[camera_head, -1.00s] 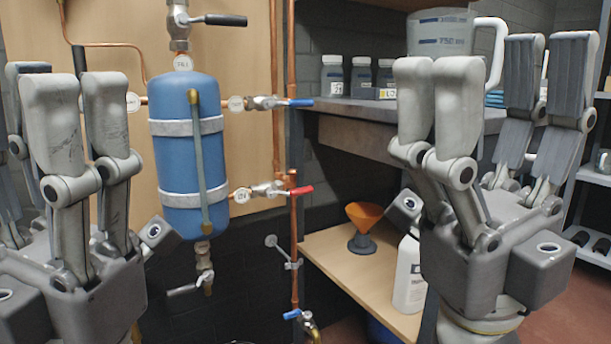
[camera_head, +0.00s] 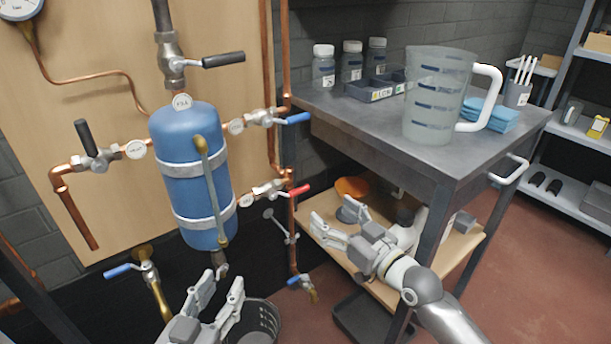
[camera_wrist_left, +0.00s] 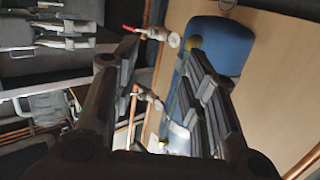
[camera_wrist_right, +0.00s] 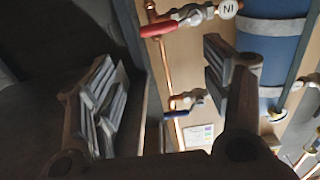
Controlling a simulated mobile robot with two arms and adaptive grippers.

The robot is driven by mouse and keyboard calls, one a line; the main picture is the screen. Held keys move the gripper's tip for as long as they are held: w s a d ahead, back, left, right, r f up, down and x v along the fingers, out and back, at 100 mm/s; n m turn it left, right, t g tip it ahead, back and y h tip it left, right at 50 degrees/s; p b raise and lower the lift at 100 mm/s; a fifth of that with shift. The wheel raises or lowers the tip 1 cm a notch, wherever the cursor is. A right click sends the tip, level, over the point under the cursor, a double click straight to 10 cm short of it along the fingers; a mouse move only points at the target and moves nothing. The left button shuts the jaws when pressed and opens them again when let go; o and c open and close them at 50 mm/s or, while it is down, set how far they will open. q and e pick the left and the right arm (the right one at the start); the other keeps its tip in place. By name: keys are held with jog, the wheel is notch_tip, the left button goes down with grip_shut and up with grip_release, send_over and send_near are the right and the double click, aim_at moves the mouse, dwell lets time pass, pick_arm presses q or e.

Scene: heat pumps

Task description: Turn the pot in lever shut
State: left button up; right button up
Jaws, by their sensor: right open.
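The blue pot (camera_head: 185,150) hangs upright at the board. On its lower right, a valve with a red lever (camera_head: 298,190) points right, in line with its short pipe. The red lever also shows in the left wrist view (camera_wrist_left: 131,28) and the right wrist view (camera_wrist_right: 160,30), where its tag (camera_wrist_right: 228,8) reads "IN" upside down. My left gripper (camera_head: 222,288) is open and empty, below the pot. My right gripper (camera_head: 322,229) is open and empty, below and right of the red lever, apart from it.
A blue lever (camera_head: 296,118) sits above the red one; another (camera_head: 300,281) is low on the copper pipe. The cart (camera_head: 440,155) with a jug (camera_head: 435,95) stands right. An orange funnel (camera_head: 352,187) is on its lower shelf. A basket (camera_head: 262,325) stands below.

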aim_at(300, 189)
jog(key=b+x, duration=0.1)
jog(key=x, duration=0.4)
jog(key=b+x, duration=0.1)
jog(key=x, duration=0.3)
jog(key=shift+w+a+f+b, duration=0.2)
jog(key=shift+w+b, duration=0.15)
jog(key=shift+b, duration=0.05)
pick_arm(q)
notch_tip(300, 189, up, 12)
jog(key=s+d+t+h, duration=0.1)
jog(key=s+t+h, duration=0.1)
jog(key=t, duration=0.5)
jog(key=shift+h, duration=0.3)
pick_arm(e)
jog(key=shift+w+a, duration=0.3)
jog(key=shift+w, duration=0.05)
pick_arm(q)
jog(key=shift+s+d+f, duration=0.1)
pick_arm(e)
jog(key=shift+c, duration=0.2)
jog(key=shift+s+d+r, duration=0.1)
jog(key=shift+r, duration=0.1)
jog(key=c, duration=0.7)
pick_arm(q)
jog(key=shift+s, duration=0.1)
pick_arm(e)
jog(key=shift+d, duration=0.1)
jog(key=c, duration=0.5)
